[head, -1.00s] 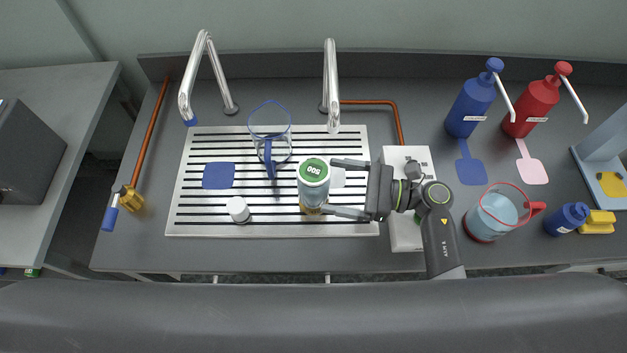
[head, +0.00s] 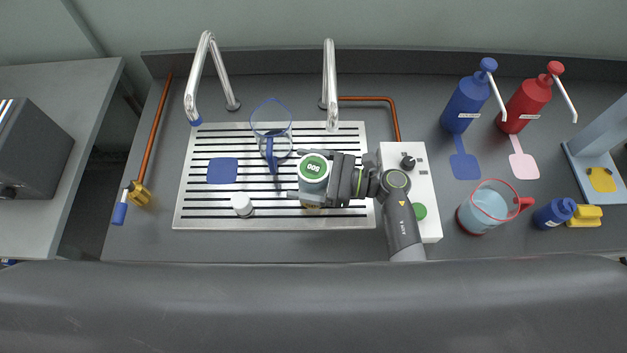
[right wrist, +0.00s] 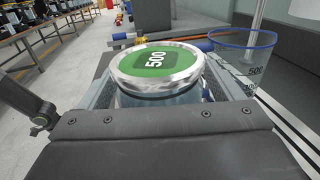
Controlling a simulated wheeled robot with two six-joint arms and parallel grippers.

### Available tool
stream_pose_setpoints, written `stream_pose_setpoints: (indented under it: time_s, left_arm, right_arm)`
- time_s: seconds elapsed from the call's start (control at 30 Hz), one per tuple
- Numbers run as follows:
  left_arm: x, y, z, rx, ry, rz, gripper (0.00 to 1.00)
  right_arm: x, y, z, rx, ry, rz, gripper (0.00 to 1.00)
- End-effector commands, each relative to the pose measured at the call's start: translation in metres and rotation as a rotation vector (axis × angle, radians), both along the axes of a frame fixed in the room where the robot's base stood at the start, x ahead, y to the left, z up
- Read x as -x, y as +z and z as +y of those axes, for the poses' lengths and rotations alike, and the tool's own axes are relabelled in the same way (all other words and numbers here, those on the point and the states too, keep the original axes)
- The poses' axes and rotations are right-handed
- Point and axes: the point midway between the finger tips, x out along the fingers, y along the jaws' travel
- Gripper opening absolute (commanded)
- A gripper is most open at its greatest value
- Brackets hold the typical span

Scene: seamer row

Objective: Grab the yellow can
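A round can or jar with a green "500" lid (head: 313,167) stands upright on the slotted metal drain plate (head: 187,222). Its lower side looks glassy with a yellowish-brown base. My right gripper (head: 305,174) reaches in from the right, with one finger behind this can and one in front. Whether the fingers press on it does not show. My left gripper is not in view.
Two steel spouts (head: 330,85) arch over the plate. A control box (head: 425,180), a red-rimmed jug (head: 484,208) and a yellow block (head: 584,216) are on the right.

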Motion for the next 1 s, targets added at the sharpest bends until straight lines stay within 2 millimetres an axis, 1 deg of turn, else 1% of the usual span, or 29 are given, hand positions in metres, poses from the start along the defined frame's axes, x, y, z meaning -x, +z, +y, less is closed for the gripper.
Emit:
stream_pose_setpoints:
  time_s: [0.03, 0.4, 0.47, 0.5, 0.77, 0.87, 1.0]
  left_arm:
    - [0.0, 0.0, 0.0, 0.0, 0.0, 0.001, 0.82]
    - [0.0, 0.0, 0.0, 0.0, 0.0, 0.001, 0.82]
    - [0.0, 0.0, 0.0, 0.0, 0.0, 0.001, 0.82]
    - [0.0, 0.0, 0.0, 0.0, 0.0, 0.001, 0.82]
    - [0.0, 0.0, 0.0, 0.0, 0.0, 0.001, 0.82]
    - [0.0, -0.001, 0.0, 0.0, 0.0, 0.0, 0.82]
    - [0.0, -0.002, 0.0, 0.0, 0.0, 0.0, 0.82]
  right_arm:
    - [0.0, 0.0, 0.0, 0.0, 0.0, 0.0, 0.8]
    - [0.0, 0.0, 0.0, 0.0, 0.0, 0.0, 0.32]
    - [0.0, 0.0, 0.0, 0.0, 0.0, 0.001, 0.24]
    - [0.0, 0.002, 0.0, -0.003, 0.0, -0.002, 0.22]
    - [0.0, 0.003, 0.0, -0.003, 0.0, -0.003, 0.22]
    - [-0.001, 0.006, 0.0, -0.003, 0.0, -0.004, 0.22]
    - [-0.001, 0.016, 0.0, -0.004, 0.001, -0.005, 0.22]
